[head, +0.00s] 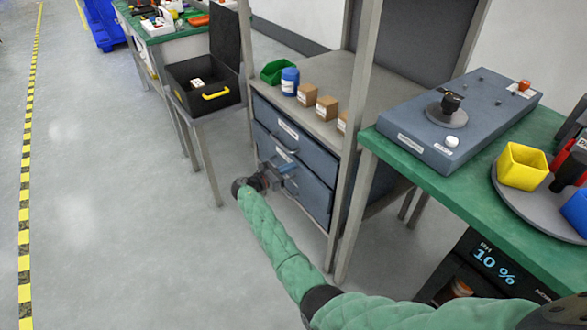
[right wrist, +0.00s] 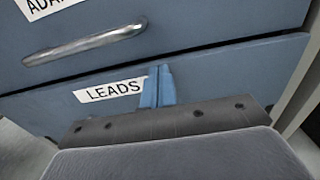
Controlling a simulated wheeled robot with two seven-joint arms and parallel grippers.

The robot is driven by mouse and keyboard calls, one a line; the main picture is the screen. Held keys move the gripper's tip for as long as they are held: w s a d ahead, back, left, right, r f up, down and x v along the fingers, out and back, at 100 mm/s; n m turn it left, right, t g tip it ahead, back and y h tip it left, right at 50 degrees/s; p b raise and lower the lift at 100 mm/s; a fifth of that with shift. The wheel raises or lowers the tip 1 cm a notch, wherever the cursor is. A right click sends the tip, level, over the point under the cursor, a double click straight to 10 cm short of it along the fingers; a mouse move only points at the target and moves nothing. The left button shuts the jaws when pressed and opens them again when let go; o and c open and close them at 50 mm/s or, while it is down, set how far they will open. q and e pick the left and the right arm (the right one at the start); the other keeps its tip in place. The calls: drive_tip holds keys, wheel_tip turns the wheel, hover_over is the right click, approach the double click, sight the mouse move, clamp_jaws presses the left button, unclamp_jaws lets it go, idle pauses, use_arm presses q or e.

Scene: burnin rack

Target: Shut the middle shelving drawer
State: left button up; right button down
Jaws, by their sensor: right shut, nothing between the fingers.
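The shelving unit has a stack of blue-grey drawers under its worktop. The middle drawer (head: 311,176) has a white label, and my right gripper partly covers its front in the head view. In the right wrist view, a drawer with a label starting "ADA" (right wrist: 172,22) and a metal handle (right wrist: 85,46) is above one labelled "LEADS" (right wrist: 50,112). I cannot tell if the middle front stands out slightly. My right gripper (head: 288,170) is shut and empty, its blue fingertips (right wrist: 157,86) close before the fronts; contact is unclear. My left gripper is not in view.
A green bin (head: 277,71), a blue jar (head: 290,81) and small cardboard boxes (head: 307,94) stand on the shelving top. A green bench (head: 470,185) is at the right. A black open case (head: 200,85) is on a stand at the left. The floor at left is clear.

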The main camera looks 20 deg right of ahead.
drive_tip(key=shift+d, duration=0.2)
drive_tip(key=shift+w+r, duration=0.1)
drive_tip(key=shift+p+x, duration=0.45)
drive_tip(key=shift+x, duration=0.7)
drive_tip(key=shift+d+r, duration=0.1)
drive_tip(key=shift+r, duration=0.05)
